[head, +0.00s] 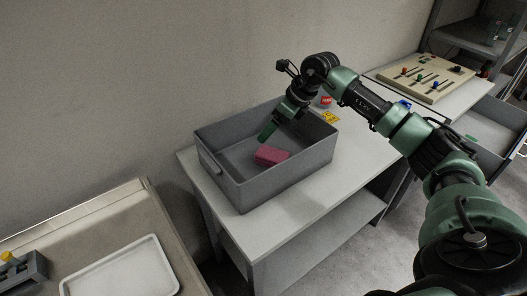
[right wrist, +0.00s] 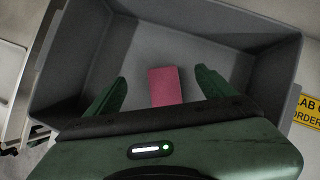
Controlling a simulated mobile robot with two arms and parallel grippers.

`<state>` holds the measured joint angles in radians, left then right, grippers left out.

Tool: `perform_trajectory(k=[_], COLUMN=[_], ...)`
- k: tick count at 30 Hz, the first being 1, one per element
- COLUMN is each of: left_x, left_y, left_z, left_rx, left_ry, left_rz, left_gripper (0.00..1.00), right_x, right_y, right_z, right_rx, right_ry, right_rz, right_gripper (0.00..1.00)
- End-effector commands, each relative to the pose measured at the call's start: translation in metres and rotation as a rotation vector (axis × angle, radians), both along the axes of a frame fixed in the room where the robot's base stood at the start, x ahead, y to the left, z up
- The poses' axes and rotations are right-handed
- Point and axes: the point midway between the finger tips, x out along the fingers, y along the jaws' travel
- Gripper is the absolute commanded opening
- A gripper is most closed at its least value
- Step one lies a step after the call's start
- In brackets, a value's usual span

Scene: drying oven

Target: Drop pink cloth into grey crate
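The pink cloth (head: 271,155) is a small folded block lying on the floor of the grey crate (head: 285,184). The crate stands on a light table. In the right wrist view the cloth (right wrist: 164,86) lies between and beyond the fingertips, against the bare crate floor. My right gripper (head: 267,132) reaches down over the crate, above and beside the cloth. In the right wrist view the right gripper (right wrist: 160,84) has its two green fingers wide apart, with nothing held between them. My left gripper is not in view.
A yellow label (head: 330,117) and a red item (head: 326,100) are behind the crate. A panel with coloured levers (head: 424,80) lies at the back right. A white tray (head: 120,272) is on the front left bench. An open drawer (head: 497,130) stands at the right.

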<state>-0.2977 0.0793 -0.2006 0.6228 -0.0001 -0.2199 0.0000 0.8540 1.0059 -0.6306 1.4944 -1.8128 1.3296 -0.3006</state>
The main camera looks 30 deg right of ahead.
Motion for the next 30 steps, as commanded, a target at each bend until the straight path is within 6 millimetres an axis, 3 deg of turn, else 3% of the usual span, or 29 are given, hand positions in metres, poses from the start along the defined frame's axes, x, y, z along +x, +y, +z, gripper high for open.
perform_trajectory(k=[7,15,21,30], left_x=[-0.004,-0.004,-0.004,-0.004], left_y=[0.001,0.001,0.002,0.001], left_z=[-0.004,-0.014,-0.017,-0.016], left_rx=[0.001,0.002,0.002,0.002], left_ry=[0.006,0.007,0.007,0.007], left_rz=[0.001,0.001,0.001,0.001], left_gripper=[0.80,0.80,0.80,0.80], right_x=[-0.003,-0.023,-0.031,-0.033], right_y=[-0.003,-0.015,-0.020,-0.021], right_z=[0.007,0.046,0.065,0.068], right_rx=[0.000,-0.002,-0.001,0.000], right_ry=[-0.002,-0.003,-0.002,0.000], right_rz=[0.000,-0.001,0.000,0.000], right_gripper=[0.84,0.84,0.84,0.84])
